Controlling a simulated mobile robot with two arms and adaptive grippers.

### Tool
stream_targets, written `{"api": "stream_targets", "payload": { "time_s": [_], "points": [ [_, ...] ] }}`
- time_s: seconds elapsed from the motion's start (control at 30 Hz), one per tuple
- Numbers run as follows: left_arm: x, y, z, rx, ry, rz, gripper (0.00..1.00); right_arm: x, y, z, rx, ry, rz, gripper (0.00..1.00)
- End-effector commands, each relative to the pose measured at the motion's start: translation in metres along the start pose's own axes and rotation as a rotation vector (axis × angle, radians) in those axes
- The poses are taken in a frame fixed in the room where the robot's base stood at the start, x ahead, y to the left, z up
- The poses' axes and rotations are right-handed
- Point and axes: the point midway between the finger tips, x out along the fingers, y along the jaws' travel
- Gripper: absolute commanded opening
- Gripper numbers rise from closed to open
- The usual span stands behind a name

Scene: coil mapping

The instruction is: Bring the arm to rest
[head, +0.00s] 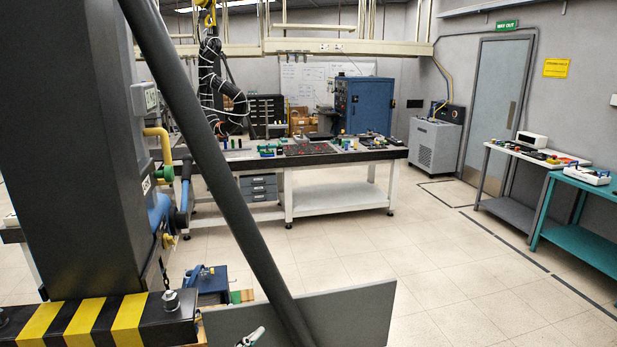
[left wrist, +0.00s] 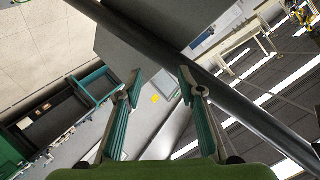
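My left gripper (left wrist: 160,82) shows in the left wrist view with its two teal fingers apart and nothing between them. A dark diagonal pole (left wrist: 238,108) crosses that view just beyond the fingertips; I cannot tell the gap between them. A grey panel (left wrist: 128,40) lies beyond. In the head view the pole (head: 222,190) runs from top left to bottom middle, in front of or against the grey panel (head: 345,318). A small pale-and-green tip (head: 252,338) at the bottom edge seems to be part of a gripper. My right gripper is not clearly in view.
A dark column (head: 70,150) with a yellow-and-black striped base (head: 85,322) fills the left. A workbench (head: 335,195) stands behind, with a blue cabinet (head: 362,104) beyond. A teal table (head: 580,225) is at right. The tiled floor (head: 440,270) between is clear.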

Motion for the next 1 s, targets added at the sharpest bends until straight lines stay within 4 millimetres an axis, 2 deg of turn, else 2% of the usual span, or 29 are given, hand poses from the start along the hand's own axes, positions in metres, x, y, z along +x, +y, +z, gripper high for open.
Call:
{"api": "stream_targets", "payload": {
  "time_s": [0.03,0.1,0.23,0.3,0.4,0.63,0.7,0.87,1.0],
  "points": [
    [-0.011,0.017,0.036,-0.09,-0.097,0.044,0.35,0.0,0.0,0.0,0.0,0.0,0.0,0.34],
    [-0.029,0.04,0.081,-0.211,-0.231,0.095,0.35,0.0,0.0,0.0,0.0,0.0,0.0,0.34],
    [-0.072,0.079,0.149,-0.401,-0.463,0.162,0.35,0.0,0.0,0.0,0.0,0.0,0.0,0.34],
    [-0.096,0.096,0.175,-0.481,-0.568,0.185,0.35,0.0,0.0,0.0,0.0,0.0,0.0,0.34],
    [-0.13,0.116,0.205,-0.575,-0.701,0.206,0.35,0.0,0.0,0.0,0.0,-0.001,0.0,0.34],
    [-0.203,0.154,0.252,-0.738,-0.964,0.231,0.35,0.0,0.0,0.001,0.0,-0.001,0.0,0.34],
    [-0.182,0.17,0.271,-0.729,-0.959,0.236,0.35,0.009,0.0,0.001,0.0,0.0,0.0,0.34],
    [-0.156,0.203,0.31,-0.724,-0.972,0.247,0.35,0.019,0.0,0.003,0.0,-0.002,0.0,0.34],
    [-0.134,0.242,0.354,-0.721,-0.988,0.26,0.35,0.031,-0.001,0.004,0.0,-0.002,0.0,0.34]
  ]
}}
